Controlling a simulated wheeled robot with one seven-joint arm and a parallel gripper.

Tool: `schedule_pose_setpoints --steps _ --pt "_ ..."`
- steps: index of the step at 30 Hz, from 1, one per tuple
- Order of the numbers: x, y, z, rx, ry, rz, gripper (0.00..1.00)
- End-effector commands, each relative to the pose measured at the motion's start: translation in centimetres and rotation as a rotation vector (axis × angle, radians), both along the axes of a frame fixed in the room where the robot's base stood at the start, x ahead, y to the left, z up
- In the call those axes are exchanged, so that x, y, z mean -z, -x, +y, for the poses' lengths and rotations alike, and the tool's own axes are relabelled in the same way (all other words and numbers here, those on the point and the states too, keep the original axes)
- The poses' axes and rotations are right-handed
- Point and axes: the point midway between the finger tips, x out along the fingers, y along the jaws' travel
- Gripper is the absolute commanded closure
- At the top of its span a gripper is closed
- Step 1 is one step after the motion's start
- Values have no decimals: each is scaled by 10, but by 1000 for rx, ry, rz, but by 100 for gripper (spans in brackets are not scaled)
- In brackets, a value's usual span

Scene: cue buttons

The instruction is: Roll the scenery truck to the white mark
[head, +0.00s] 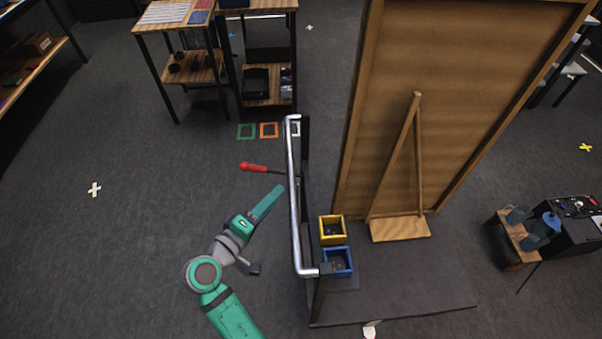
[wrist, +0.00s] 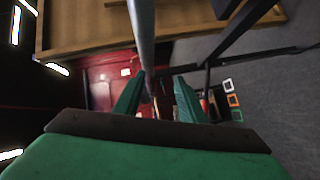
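The scenery truck is a dark flat platform (head: 420,290) carrying a tall wooden panel (head: 450,90) with a brace. Its silver push bar (head: 292,200) runs along the left side, and a red-gripped lever (head: 253,167) sticks out leftward from it. My gripper (head: 277,192) is left of the bar, below the lever. In the wrist view my gripper (wrist: 158,88) has its fingers apart with nothing clasped; the silver bar (wrist: 142,30) shows ahead between them. White crosses lie on the floor at left (head: 94,189) and far back (head: 309,27). A white square outline (head: 295,128) is partly behind the bar.
Green (head: 246,131) and orange (head: 268,130) square outlines lie beside the white one. Yellow (head: 332,230) and blue (head: 337,262) boxes sit on the truck. Tables (head: 185,50) stand at the back, a small bench (head: 515,240) at right. A yellow cross (head: 585,147) lies far right.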

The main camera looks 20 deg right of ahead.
Motion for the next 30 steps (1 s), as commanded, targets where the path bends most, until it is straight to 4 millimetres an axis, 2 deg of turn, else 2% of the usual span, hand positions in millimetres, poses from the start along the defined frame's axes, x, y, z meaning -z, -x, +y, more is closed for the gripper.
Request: schedule_pose_setpoints --steps 3,8,13,24,30 --pt "-13 -1 -5 64 62 52 63" --pt "-18 0 -12 106 104 97 63" --pt "-16 -8 -27 109 107 102 63" --pt "-7 -39 -82 107 106 101 63" --pt "-4 -48 -99 107 106 101 63"
